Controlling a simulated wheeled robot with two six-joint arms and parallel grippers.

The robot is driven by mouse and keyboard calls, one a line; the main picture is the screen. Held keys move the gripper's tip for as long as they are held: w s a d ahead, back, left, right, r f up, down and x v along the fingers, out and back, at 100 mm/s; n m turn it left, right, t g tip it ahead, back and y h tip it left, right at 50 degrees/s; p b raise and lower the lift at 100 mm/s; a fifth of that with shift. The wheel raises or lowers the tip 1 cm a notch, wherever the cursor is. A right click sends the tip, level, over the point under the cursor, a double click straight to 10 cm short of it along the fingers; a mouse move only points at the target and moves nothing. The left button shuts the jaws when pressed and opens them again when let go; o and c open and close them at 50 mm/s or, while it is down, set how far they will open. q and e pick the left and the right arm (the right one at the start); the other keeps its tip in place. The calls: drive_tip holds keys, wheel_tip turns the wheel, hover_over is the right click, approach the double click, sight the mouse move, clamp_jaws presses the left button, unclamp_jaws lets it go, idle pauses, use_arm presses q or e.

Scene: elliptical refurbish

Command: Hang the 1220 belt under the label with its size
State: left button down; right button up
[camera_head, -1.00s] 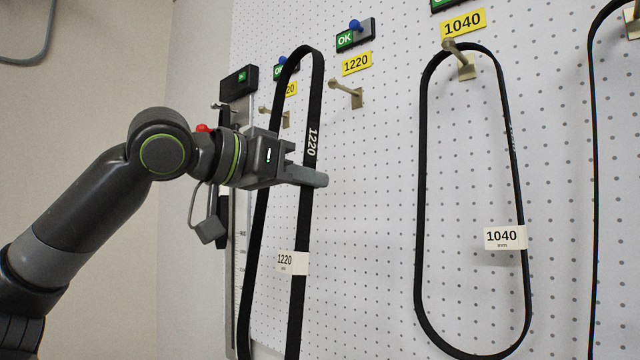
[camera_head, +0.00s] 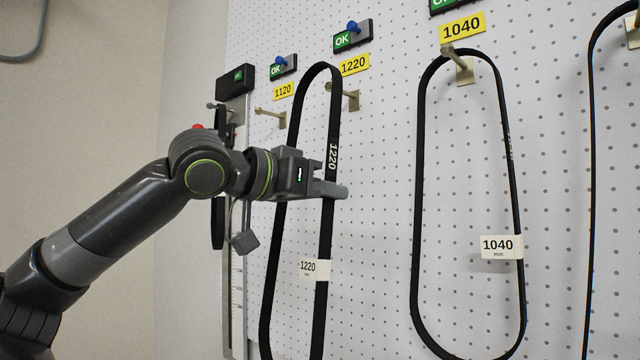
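The black 1220 belt (camera_head: 329,240) is an upright loop with a white 1220 tag. My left gripper (camera_head: 335,190) is shut on its right strand, below the printed 1220. The belt's top is near the hook (camera_head: 351,97) under the yellow 1220 label (camera_head: 355,64) and overlaps part of that hook in the picture. I cannot tell whether belt and hook touch. The belt's lower end runs out of the picture. My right gripper is not in view.
A 1040 belt (camera_head: 416,200) hangs on its hook under the 1040 label (camera_head: 462,27). Another belt (camera_head: 590,150) hangs at the far right. A measuring rail (camera_head: 233,290) stands at the left of the pegboard (camera_head: 380,230).

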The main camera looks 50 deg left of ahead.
use_arm(q)
drive_tip(key=w+f+p, duration=0.2)
drive_tip(key=w+p, duration=0.1)
drive_tip(key=w, duration=0.3)
drive_tip(key=shift+a, duration=0.35)
idle(0.4)
drive_tip(key=shift+f, duration=0.15)
idle(0.4)
